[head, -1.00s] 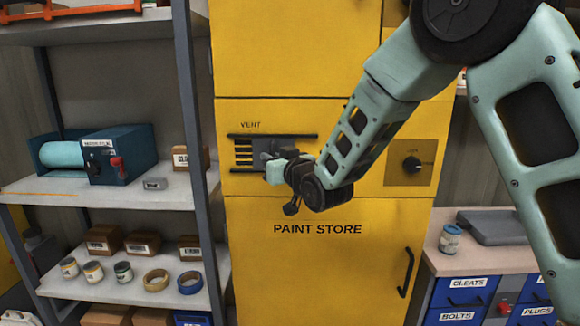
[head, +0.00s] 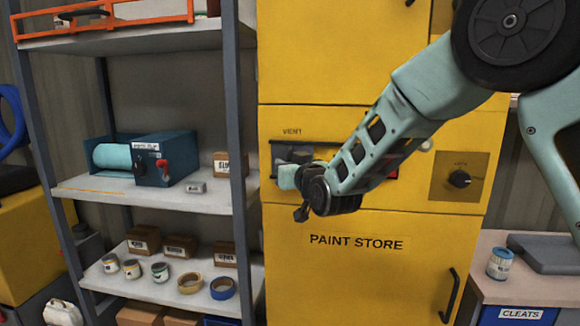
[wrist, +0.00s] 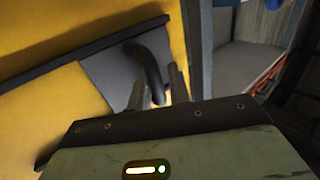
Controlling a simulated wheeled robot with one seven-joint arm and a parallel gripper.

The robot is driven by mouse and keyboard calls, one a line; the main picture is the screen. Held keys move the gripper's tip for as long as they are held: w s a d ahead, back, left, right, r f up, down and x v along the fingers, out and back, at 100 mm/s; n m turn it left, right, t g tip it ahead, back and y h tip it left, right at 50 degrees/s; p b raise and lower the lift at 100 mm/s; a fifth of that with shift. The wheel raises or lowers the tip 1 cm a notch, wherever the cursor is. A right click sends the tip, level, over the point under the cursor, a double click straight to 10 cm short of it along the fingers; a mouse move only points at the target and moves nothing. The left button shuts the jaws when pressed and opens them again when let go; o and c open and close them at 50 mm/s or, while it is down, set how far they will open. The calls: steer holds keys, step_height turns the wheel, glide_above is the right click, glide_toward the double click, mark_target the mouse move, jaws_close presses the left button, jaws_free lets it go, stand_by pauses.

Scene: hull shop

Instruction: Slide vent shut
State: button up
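The vent is set in the yellow paint store cabinet, between dark rails (head: 330,143) under the worn vent label. Its grey sliding plate (wrist: 105,75) has a dark curved handle (wrist: 146,65). In the head view the plate stands at the left end of the rails, and no slots show there; my gripper and arm hide part of the vent. My gripper (head: 289,168) is at the plate. In the wrist view its two fingers (wrist: 158,80) stand close on either side of the handle and appear shut on it, though the contact is partly hidden.
A shelf rack (head: 240,130) with a teal machine (head: 160,158), cans and tape rolls stands close at the left. A dark knob (head: 460,179) is on the cabinet at the right, with a door handle (head: 450,295) below. A workbench (head: 520,285) is at the lower right.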

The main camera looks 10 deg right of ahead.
steer(key=b+v, duration=0.3)
steer(key=v, duration=1.4)
steer(key=shift+s+b, duration=0.25)
steer(key=shift+b, duration=0.15)
steer(key=s+a+f+n+g+h+p, duration=0.1)
steer(key=s+a+f+n+g+p, duration=0.1)
steer(key=s+f+g, duration=0.65)
steer(key=s+a+f+n+g+h+p, duration=0.15)
steer(key=s+f+g, duration=0.35)
steer(key=s, duration=0.6)
steer(key=s+d+n+g+h, duration=0.1)
steer(key=s+d+g+h, duration=0.1)
steer(key=s, duration=0.7)
steer(key=shift+s+d+f+g, duration=0.3)
steer(key=shift+d+g, duration=0.2)
steer(key=shift+g, duration=0.45)
